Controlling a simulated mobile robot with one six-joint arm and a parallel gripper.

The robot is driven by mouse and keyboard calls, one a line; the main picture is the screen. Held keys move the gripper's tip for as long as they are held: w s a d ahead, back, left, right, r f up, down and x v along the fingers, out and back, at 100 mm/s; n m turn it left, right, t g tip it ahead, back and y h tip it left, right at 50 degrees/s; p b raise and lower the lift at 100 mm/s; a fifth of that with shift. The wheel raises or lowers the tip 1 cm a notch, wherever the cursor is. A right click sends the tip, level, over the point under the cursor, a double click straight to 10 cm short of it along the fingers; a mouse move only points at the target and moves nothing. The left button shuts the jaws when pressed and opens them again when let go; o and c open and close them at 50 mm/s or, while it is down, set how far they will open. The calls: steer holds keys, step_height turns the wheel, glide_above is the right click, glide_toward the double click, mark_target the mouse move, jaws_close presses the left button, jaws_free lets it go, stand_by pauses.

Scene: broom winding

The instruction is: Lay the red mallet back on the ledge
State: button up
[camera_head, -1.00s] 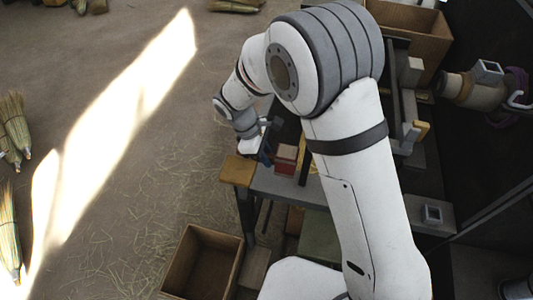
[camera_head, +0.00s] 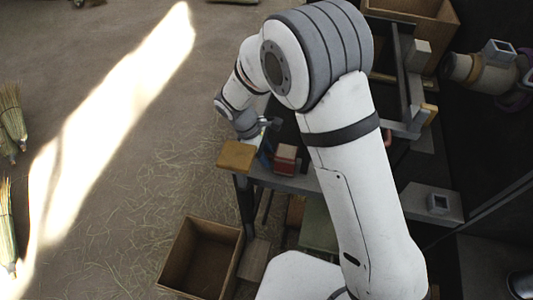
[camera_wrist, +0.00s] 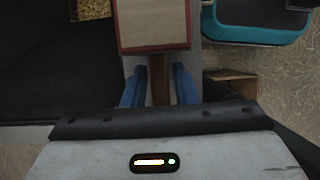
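The red mallet (camera_head: 285,158) shows a boxy head with red sides and a pale face, at or just above the grey ledge (camera_head: 306,184). In the wrist view its head (camera_wrist: 153,24) is at the top, with the brown handle (camera_wrist: 160,84) running down from it. My gripper (camera_wrist: 160,88) has its two blue fingers close along either side of the handle, seemingly closed on it. The grey ledge surface lies behind head and handle. Whether the mallet touches the ledge is unclear. In the head view my wrist hides most of my gripper.
A tan block (camera_head: 237,156) sits at the ledge's left end. An open brown box (camera_head: 202,258) stands on the floor below. A teal-rimmed dark container (camera_wrist: 262,34) is beside the mallet in the wrist view.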

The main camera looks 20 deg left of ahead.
steer(key=o, duration=0.3)
steer(key=v, duration=0.7)
steer(key=shift+a+r+p, duration=0.2)
steer(key=shift+r+p, duration=0.1)
steer(key=shift+r, duration=0.1)
